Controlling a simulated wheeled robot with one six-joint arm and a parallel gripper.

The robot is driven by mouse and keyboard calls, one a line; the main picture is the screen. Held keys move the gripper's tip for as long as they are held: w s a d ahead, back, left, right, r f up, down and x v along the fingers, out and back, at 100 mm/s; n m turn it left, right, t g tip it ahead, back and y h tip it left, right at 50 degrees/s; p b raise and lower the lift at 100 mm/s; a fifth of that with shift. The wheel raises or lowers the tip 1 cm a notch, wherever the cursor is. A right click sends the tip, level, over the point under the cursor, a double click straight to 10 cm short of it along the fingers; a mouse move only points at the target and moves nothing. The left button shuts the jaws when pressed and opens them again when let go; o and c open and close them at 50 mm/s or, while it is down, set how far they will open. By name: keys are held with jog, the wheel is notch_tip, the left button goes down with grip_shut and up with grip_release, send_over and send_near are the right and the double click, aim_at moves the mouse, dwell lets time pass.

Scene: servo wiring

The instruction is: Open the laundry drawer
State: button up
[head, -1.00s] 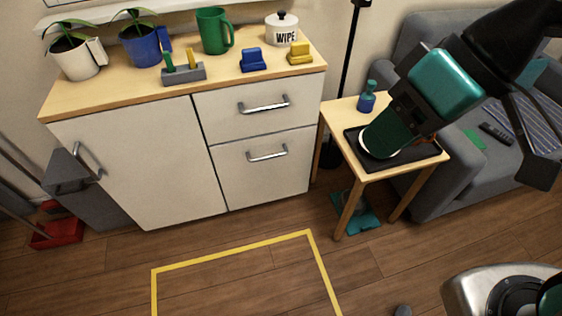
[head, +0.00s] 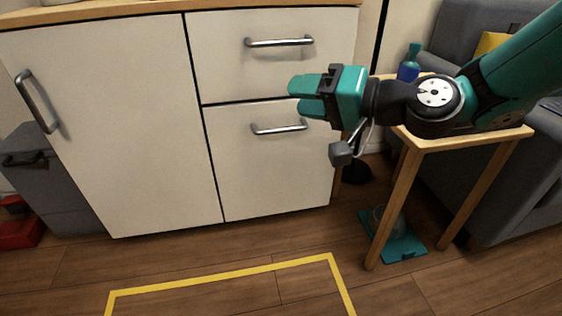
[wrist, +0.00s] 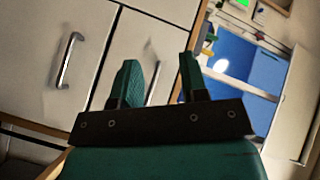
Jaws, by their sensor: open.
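The white cabinet (head: 110,120) has a door on the left and two stacked drawers on the right. The upper drawer (head: 225,65) has a metal bar handle (head: 279,42), and the lower drawer (head: 250,175) has another (head: 279,128). Both drawers look shut, and no label shows which is the laundry drawer. My gripper (head: 296,95) is open and empty, in front of the drawers' right side, its fingers pointing left. In the wrist view my gripper (wrist: 158,60) has its fingers apart. One bar handle (wrist: 69,60) shows clear to the left; another (wrist: 153,74) is partly hidden by the left finger.
A small wooden table (head: 470,138) stands right of the cabinet, below my arm, with a blue bottle (head: 408,68) on it. A grey sofa (head: 535,195) is behind it. A grey bin (head: 45,180) stands at the left. The floor in front, with yellow tape (head: 220,274), is clear.

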jog(key=w+d+f+m+t+b, duration=0.1)
jog(key=w+f+m+t+b, duration=0.4)
jog(key=f+b, duration=0.65)
jog(key=m+t+h+p, duration=0.2)
jog(key=m+t+p, duration=0.25)
jog(key=p, duration=0.45)
send_near(281, 131)
jog(key=r, duration=0.1)
jog(key=p, duration=0.2)
jog(key=w+m+p, duration=0.1)
jog(key=p, duration=0.2)
jog(key=shift+w+a+r+g, duration=0.1)
jog(key=shift+w+a+g, duration=0.15)
jog(key=shift+a, duration=0.1)
jog(key=shift+f+p+x, duration=0.1)
jog(key=shift+f+x, duration=0.05)
jog(key=shift+x, duration=1.25)
jog(key=shift+f+p+x, duration=0.1)
jog(key=shift+f+x, duration=0.05)
jog(key=shift+x, duration=1.3)
jog(key=shift+f+p+x, duration=0.1)
jog(key=shift+f+x, duration=0.05)
jog(key=shift+x, duration=1.25)
jog(key=shift+w, duration=0.15)
grip_shut()
